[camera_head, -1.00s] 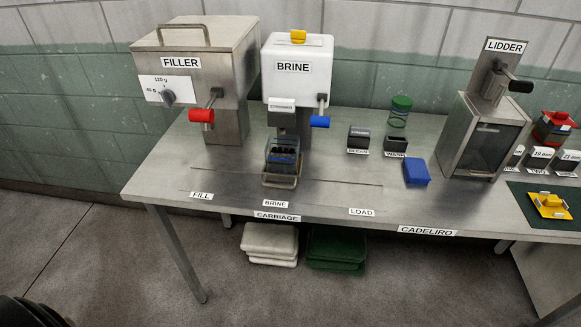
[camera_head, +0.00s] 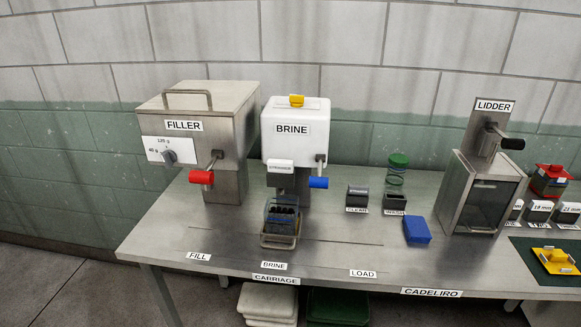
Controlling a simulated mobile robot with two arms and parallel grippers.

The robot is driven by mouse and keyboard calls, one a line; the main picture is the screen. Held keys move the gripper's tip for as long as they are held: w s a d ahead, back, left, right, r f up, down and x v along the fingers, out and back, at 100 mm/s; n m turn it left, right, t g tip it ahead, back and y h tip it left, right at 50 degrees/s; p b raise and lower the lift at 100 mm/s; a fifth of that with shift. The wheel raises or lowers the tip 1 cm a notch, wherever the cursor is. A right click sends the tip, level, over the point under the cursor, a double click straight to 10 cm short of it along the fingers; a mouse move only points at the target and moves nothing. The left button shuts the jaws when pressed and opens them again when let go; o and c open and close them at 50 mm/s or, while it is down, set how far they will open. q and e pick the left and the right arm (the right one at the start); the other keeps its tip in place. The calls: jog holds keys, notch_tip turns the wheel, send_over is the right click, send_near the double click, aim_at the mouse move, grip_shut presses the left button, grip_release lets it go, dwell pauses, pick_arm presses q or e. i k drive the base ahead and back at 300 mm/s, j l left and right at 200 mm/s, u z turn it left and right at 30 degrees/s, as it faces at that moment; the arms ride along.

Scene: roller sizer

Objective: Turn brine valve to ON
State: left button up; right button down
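The white brine box (camera_head: 295,112), labelled BRINE, stands on a metal post behind the carriage. A blue handle (camera_head: 318,183) sticks out on a short metal lever at its lower right; it looks like the brine valve. A yellow piece (camera_head: 296,101) sits on top of the box. I cannot read an ON mark. Below the spout, a clear jar with dark contents (camera_head: 282,216) sits in the metal carriage (camera_head: 278,241) at the BRINE label. Neither of my grippers shows in the view.
The steel filler (camera_head: 203,115) with its red handle (camera_head: 201,177) stands left of the brine box. Small dark holders (camera_head: 357,196), a blue block (camera_head: 417,230) and the lidder (camera_head: 482,195) are to the right. The table front (camera_head: 200,270) is mostly clear.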

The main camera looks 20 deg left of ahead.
aim_at(296, 100)
jog(key=i+j+z, duration=0.1)
jog(key=z, duration=0.25)
jog(key=j+z, duration=0.7)
jog(key=i+l, duration=0.05)
jog(key=l, duration=0.05)
